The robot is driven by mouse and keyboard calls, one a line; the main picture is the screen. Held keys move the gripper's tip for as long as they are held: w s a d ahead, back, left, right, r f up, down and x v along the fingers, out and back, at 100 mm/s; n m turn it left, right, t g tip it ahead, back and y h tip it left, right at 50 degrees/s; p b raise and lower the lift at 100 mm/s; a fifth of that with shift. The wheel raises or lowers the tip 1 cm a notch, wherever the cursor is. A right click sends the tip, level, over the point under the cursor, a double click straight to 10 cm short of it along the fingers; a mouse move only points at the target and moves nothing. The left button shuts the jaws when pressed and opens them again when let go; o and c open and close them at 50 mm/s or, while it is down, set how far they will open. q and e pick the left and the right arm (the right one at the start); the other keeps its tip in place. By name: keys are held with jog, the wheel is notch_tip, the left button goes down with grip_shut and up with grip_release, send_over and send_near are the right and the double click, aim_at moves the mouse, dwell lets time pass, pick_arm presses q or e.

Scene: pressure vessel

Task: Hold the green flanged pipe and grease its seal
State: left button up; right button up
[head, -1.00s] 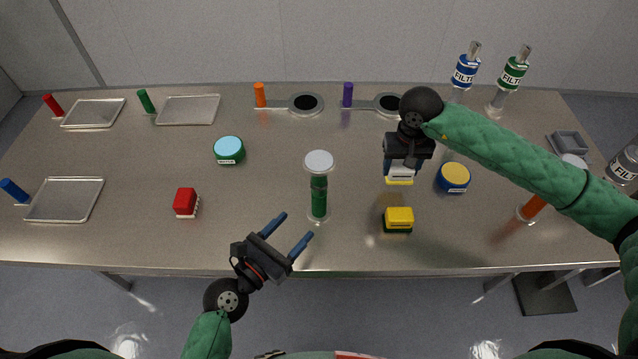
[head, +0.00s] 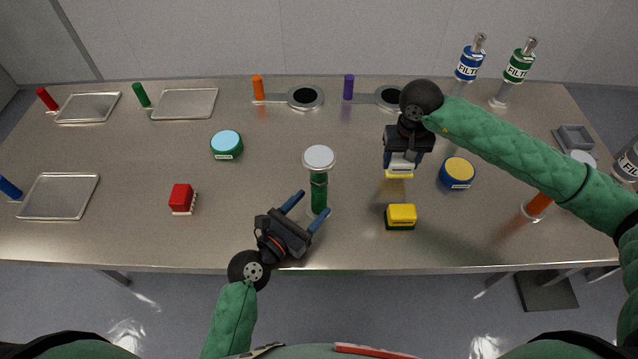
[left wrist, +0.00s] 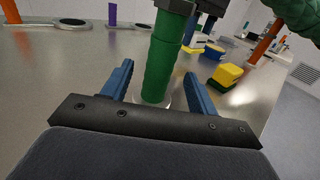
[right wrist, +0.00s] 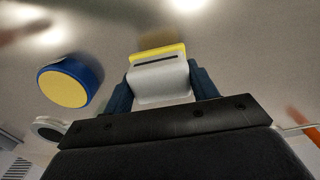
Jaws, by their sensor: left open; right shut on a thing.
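The green flanged pipe (head: 319,195) stands upright on the table with a pale round flange on top. My left gripper (head: 311,206) is open, with its blue fingertips close to the pipe's lower part. In the left wrist view the pipe (left wrist: 162,65) stands between the open fingers, with a gap on each side. My right gripper (head: 402,160) is shut on a white block with a yellow edge (right wrist: 160,80), held above the table to the right of the pipe. I cannot see the pipe's seal clearly.
A yellow-and-green block (head: 400,217) stands right of the pipe. A blue tin with a yellow lid (head: 457,173), a green tin with a light blue lid (head: 227,145) and a red block (head: 182,198) are nearby. An orange pipe (head: 538,205) stands at the right. Metal trays (head: 60,196) lie left.

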aim_at(324, 192)
pick_arm(q)
jog(key=shift+x, duration=2.95)
grip_shut()
